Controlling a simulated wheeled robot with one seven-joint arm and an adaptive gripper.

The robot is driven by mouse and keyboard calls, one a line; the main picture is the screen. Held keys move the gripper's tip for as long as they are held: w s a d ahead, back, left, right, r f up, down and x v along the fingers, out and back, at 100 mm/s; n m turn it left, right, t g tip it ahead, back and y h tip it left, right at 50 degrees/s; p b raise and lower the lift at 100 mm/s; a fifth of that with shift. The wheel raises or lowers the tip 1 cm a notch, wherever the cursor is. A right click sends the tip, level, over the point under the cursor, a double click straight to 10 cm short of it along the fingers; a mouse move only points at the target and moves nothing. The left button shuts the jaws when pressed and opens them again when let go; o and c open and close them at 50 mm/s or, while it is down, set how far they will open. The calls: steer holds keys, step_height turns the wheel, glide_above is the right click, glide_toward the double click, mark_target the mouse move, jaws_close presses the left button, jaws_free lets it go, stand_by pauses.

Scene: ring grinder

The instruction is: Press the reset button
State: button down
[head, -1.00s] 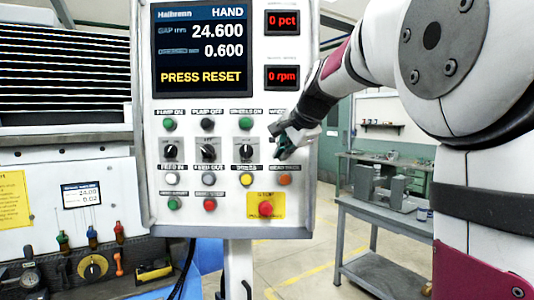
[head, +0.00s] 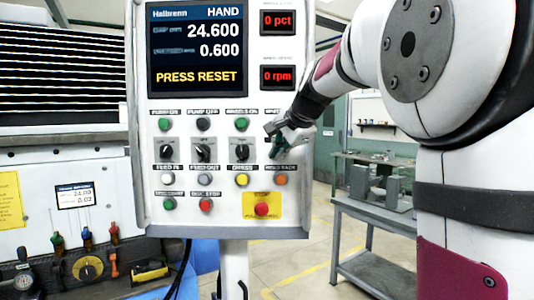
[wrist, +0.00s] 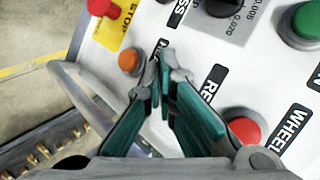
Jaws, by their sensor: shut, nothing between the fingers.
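The control panel (head: 225,222) faces me in the head view, and its screen (head: 197,50) reads "PRESS RESET". My gripper (head: 275,153) is shut and empty at the panel's right column, above the orange button (head: 280,180). In the wrist view, my gripper's fingertips (wrist: 160,65) are together over the panel, between the orange button (wrist: 129,61) and a red button (wrist: 244,131). A label starting "RE" (wrist: 213,83) shows beside the fingers. No reset button shows clearly; the fingers cover the spot by that label. I cannot tell whether they touch the panel.
A red stop button on a yellow plate (head: 262,209) sits low on the panel. Dark selector knobs (head: 203,152) and a yellow button (head: 241,180) lie left of my gripper. A grey workbench (head: 375,211) stands behind at right.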

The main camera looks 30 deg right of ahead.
steer(key=shift+w+d, duration=0.3)
steer(key=shift+w, duration=0.15)
stand_by(0.9)
stand_by(0.3)
steer(key=shift+s+a+p, duration=0.3)
steer(key=shift+s+a, duration=0.15)
steer(key=shift+s, duration=0.35)
steer(key=s+a, duration=0.1)
steer(key=s+p, duration=0.1)
steer(key=s, duration=0.1)
steer(key=s+a+p, duration=0.1)
steer(key=shift+s+a, duration=0.2)
steer(key=shift+a, duration=0.1)
stand_by(0.7)
